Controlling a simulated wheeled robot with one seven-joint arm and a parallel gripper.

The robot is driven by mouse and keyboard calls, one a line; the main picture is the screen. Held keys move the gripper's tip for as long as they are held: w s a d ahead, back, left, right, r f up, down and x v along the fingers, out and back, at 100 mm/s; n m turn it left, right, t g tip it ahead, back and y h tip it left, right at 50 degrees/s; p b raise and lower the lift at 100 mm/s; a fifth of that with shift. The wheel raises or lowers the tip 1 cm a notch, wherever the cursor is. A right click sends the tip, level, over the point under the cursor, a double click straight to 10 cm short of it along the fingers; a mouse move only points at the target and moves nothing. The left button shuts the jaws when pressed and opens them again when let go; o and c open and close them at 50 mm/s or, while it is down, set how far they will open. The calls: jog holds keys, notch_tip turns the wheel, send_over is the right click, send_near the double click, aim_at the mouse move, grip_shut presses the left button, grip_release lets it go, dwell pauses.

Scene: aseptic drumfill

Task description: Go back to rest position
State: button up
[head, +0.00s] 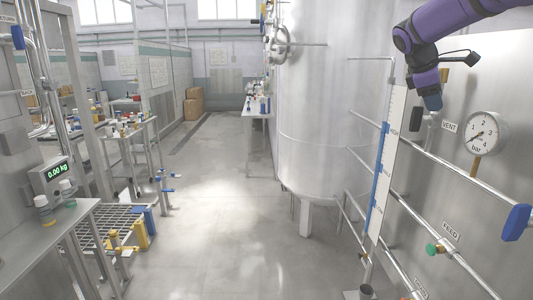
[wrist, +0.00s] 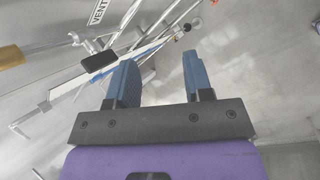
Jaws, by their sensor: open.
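My purple arm comes in at the top right of the head view. My gripper (head: 432,103) hangs there in front of the steel panel, close to the black vent handle (head: 422,119). In the wrist view, the two blue fingers of my gripper (wrist: 158,78) stand apart with nothing between them. The black vent handle (wrist: 100,61) shows to the left of the fingers, and the VENT label (wrist: 97,12) is above it. I cannot tell from these views whether the fingers touch the handle, but a gap shows in the wrist view.
A pressure gauge (head: 487,133), a blue handle (head: 516,222) and a green feed knob (head: 431,249) stick out from the right panel. A large steel tank (head: 322,110) stands beside it. A scale display (head: 56,172) and shelves are at left. The middle floor (head: 215,200) is clear.

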jog(key=s+a+f+m+t+y, duration=0.1)
jog(key=s+a+m+y, duration=0.15)
jog(key=s, duration=0.75)
jog(key=s+a+m+t+y, duration=0.1)
jog(key=s+a+m+y, duration=0.2)
jog(key=s, duration=0.8)
jog(key=s+a+f+m, duration=0.2)
jog(key=s+a+f, duration=0.1)
jog(key=s, duration=0.5)
jog(key=s+a+f+m+t+y, duration=0.1)
jog(key=s+a+f+m, duration=0.2)
jog(key=s+f, duration=0.3)
jog(key=shift+s+a+m+t, duration=0.35)
jog(key=shift+s+a, duration=0.45)
jog(key=shift+s, duration=0.4)
